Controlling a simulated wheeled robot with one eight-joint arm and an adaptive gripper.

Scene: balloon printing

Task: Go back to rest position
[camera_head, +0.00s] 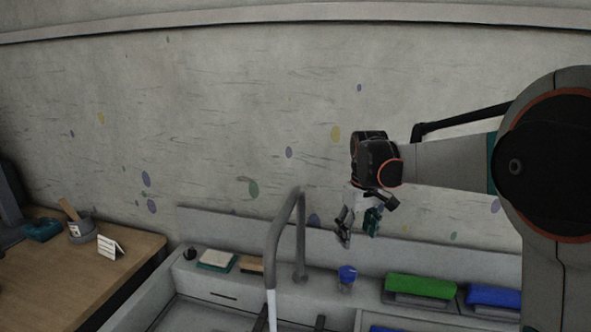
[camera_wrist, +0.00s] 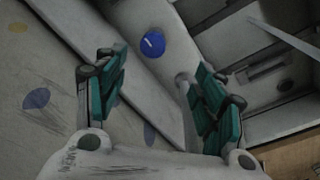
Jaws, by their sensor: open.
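My gripper (camera_head: 358,222) hangs at the end of my arm, which reaches in from the right in the head view. It is in the air in front of the speckled wall, above the back ledge of the sink unit. In the wrist view my gripper (camera_wrist: 158,95) has its two teal-padded fingers wide apart, with nothing between them. A small container with a blue top (camera_head: 347,273) stands on the ledge below my gripper. A round blue top (camera_wrist: 152,44) shows beyond the fingers in the wrist view, apart from them.
A tall curved grey faucet (camera_head: 283,225) stands left of my gripper. Green (camera_head: 421,286) and blue (camera_head: 494,297) items sit on the ledge at right. A teal-edged pad (camera_head: 216,260) lies on the ledge at left. A wooden desk (camera_head: 75,275) holds a pot (camera_head: 82,231) and a white card (camera_head: 110,247).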

